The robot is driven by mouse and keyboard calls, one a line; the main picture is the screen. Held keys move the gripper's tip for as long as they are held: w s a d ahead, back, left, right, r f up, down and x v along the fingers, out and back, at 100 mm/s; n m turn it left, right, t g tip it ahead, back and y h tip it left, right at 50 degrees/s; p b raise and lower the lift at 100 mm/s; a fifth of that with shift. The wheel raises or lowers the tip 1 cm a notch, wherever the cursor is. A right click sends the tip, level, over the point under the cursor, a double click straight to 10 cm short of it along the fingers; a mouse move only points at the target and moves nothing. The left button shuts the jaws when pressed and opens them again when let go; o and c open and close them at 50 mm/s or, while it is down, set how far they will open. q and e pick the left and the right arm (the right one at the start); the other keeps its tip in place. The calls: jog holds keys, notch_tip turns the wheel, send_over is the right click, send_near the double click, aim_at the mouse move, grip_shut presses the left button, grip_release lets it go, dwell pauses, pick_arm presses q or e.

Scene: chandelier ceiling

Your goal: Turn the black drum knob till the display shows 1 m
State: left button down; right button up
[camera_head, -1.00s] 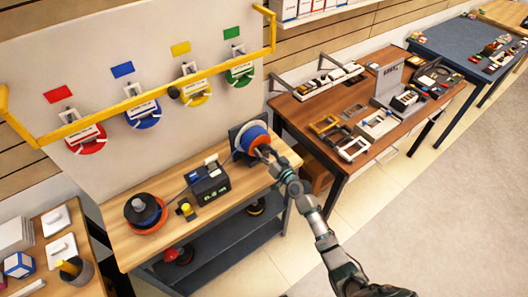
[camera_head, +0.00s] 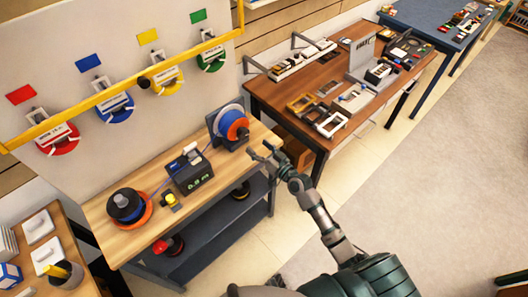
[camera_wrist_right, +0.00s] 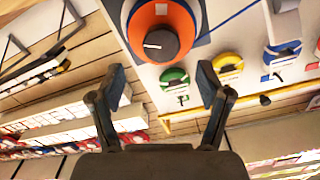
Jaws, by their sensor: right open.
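The drum (camera_head: 236,126) has an orange face and blue wound cable, and stands at the right end of the wooden bench. In the right wrist view its black knob (camera_wrist_right: 161,43) sits at the centre of the orange face, with a white mark pointing left. In the wrist view the knob lies beyond and between the open fingertips (camera_wrist_right: 163,85). The display (camera_head: 197,182) on the black meter box shows small green characters, apparently 0.8 m. My left gripper is out of view.
A black spool with an orange base (camera_head: 128,208) stands at the bench's left, linked by blue cable to the meter. A yellow button (camera_head: 170,200) is beside the meter. A yellow rail (camera_head: 120,100) crosses the wall panel. A brown table (camera_head: 290,122) stands right.

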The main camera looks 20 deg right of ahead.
jog(key=shift+v, duration=1.85)
